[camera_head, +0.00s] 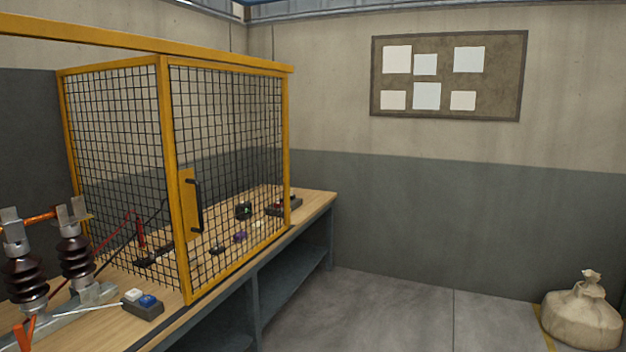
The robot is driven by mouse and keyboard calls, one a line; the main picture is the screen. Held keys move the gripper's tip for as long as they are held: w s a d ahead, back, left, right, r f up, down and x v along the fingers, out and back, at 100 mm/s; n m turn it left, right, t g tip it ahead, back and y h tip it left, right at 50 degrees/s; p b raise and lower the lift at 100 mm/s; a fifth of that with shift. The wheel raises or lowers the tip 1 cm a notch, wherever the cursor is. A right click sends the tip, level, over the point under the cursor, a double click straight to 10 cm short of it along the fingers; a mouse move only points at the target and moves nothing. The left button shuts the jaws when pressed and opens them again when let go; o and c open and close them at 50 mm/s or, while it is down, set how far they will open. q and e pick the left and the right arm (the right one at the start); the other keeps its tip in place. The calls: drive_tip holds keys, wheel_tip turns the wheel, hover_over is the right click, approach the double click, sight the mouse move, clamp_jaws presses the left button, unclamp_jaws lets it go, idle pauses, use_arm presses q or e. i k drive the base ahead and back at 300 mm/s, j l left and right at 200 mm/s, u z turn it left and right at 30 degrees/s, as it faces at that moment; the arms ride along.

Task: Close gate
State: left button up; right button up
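The gate appears to be the yellow-framed black mesh panel (228,130) along the front of the bench, left of centre. It has a black handle (195,206) on a yellow plate near its left edge. A second mesh panel (115,150) runs back from the gate's left post. A yellow rail (90,38) crosses above and extends left past the gate. Below the rail's left part, the front is open with no mesh. Neither of my grippers is in view.
Brown insulators (75,258) stand at the lower left, near a button box (143,304) on the wooden bench (315,196). Small items lie behind the mesh. A sack (581,318) sits at the lower right. The floor (400,315) between is clear.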

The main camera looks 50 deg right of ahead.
sight(188, 193)
drive_tip(key=z, duration=1.1)
